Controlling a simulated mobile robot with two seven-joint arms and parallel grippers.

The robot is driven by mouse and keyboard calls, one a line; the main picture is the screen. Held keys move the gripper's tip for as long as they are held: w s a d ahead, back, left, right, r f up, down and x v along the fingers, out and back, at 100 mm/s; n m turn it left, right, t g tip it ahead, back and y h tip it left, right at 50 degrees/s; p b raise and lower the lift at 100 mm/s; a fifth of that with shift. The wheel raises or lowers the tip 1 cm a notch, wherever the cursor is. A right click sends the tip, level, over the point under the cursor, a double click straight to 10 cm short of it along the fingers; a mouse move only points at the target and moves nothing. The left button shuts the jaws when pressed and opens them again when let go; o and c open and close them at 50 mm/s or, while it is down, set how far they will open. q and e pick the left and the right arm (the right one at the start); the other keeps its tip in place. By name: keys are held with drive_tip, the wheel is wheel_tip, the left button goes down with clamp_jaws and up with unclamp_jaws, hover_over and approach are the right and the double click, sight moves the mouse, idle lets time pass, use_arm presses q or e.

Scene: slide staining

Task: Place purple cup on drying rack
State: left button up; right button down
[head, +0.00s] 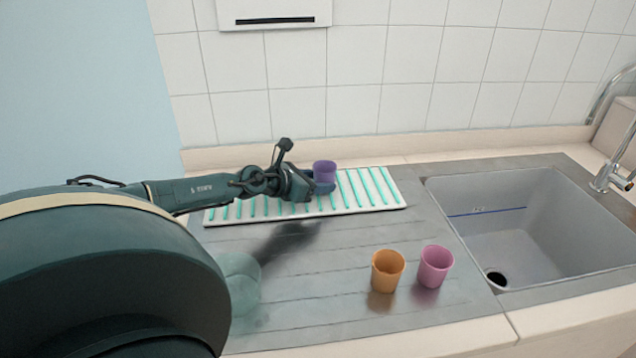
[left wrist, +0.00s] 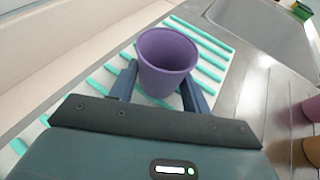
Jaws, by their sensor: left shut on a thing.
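The purple cup (head: 324,171) is held upright in my left gripper (head: 318,182), over the drying rack (head: 391,191). In the left wrist view, the purple cup (left wrist: 167,60) sits between the two blue fingers of my left gripper (left wrist: 160,82), which is shut on it. The white rack with green ridges (left wrist: 222,47) shows beneath and around the cup. I cannot tell whether the cup's base touches the rack. My right gripper is not in view.
An orange cup (head: 387,270) and a pink cup (head: 435,265) stand on the grey draining board (head: 330,318) in front of the rack. A sink (head: 530,230) with a tap (head: 612,178) lies to the right. A tiled wall (head: 400,80) rises behind.

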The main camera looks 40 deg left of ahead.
use_arm(q)
drive_tip(key=shift+f, duration=0.15)
drive_tip(key=o, duration=1)
drive_tip(key=shift+r, duration=0.2)
